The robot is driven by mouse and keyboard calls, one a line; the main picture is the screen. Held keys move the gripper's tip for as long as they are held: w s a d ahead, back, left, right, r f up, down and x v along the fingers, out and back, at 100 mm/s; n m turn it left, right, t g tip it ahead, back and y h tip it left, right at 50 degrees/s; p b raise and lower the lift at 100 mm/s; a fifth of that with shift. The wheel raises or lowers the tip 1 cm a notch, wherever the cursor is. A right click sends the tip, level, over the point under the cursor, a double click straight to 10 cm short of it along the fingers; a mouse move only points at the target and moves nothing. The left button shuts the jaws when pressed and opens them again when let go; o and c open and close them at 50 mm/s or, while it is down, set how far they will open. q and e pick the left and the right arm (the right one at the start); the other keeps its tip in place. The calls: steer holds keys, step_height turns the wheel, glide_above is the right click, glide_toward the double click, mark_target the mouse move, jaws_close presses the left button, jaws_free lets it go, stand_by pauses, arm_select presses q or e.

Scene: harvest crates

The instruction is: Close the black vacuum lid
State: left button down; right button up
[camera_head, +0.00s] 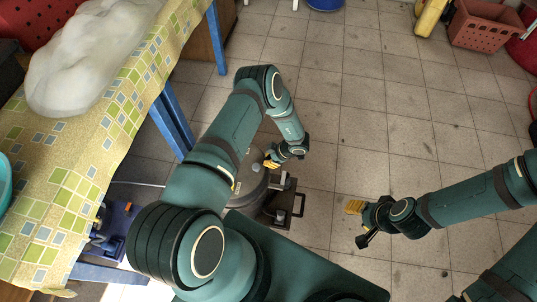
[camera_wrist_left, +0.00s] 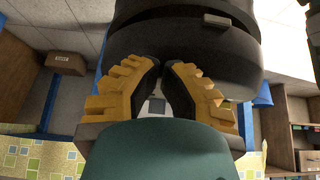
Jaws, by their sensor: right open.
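The vacuum (camera_head: 252,190) is a dark grey round body on the floor below my left arm, which hides much of it. In the left wrist view its black rounded top (camera_wrist_left: 195,45), likely the lid, fills the upper middle, with a band and a small grey latch (camera_wrist_left: 216,21). I cannot tell how far the lid is open. My left gripper (camera_head: 271,163) is at the vacuum's upper edge. Its yellow-padded fingers (camera_wrist_left: 162,64) have their tips almost together in front of the black surface; contact is unclear. My right gripper (camera_head: 358,223) is open and empty over the floor, right of the vacuum.
A table with a patterned cloth (camera_head: 75,170) and blue legs stands at left, bearing a white bag (camera_head: 85,60). A blue item (camera_head: 118,228) lies under it. A reddish crate (camera_head: 485,26) and a yellow object (camera_head: 430,17) stand at upper right. The middle tiled floor is free.

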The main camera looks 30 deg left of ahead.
arm_select(q)
steer(key=shift+w+d+f+y, duration=0.15)
steer(key=shift+f+y, duration=0.1)
steer(key=shift+f, duration=0.3)
steer(key=shift+s+d+f+y, duration=0.1)
steer(key=shift+f+y, duration=0.15)
steer(key=shift+f, duration=0.25)
arm_select(e)
steer(key=shift+w+f, duration=0.2)
arm_select(q)
steer(key=shift+r, duration=0.15)
arm_select(e)
steer(key=shift+r, duration=0.1)
